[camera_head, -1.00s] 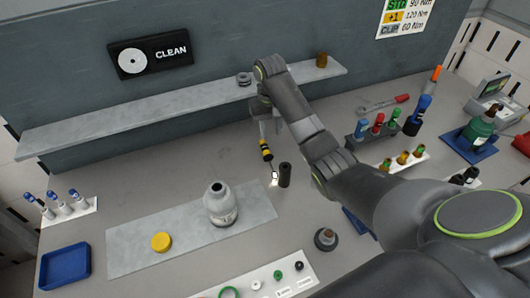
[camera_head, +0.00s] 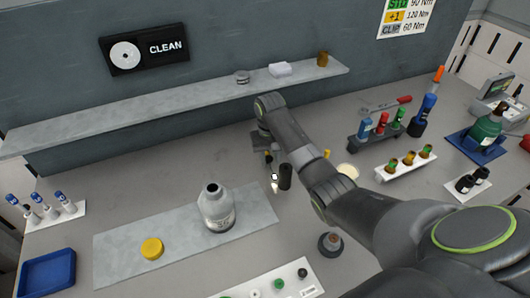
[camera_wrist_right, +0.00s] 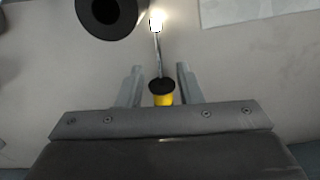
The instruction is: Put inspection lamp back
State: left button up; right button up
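The inspection lamp (camera_head: 268,157) has a yellow and black handle and a thin neck with a bright lit tip. It is beside a dark upright cylinder (camera_head: 285,177). My right gripper (camera_head: 265,143) is at the handle and hides much of it in the head view. In the right wrist view the lamp's handle (camera_wrist_right: 162,92) sits between the two spread fingers, with narrow gaps showing. The neck and glowing tip point away, close to the dark cylinder (camera_wrist_right: 108,14), which has a round hole in its top. My left gripper is not in view.
A grey bottle (camera_head: 217,208) and yellow cap (camera_head: 152,248) are on a pale mat left of the arm. A wall shelf (camera_head: 130,117) runs behind, holding a white block (camera_head: 280,69). Racks of coloured items (camera_head: 405,163) stand right.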

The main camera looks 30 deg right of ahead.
aim_at(270, 166)
jog(key=shift+f, duration=1.65)
grip_shut()
jog(key=shift+d+r, duration=0.1)
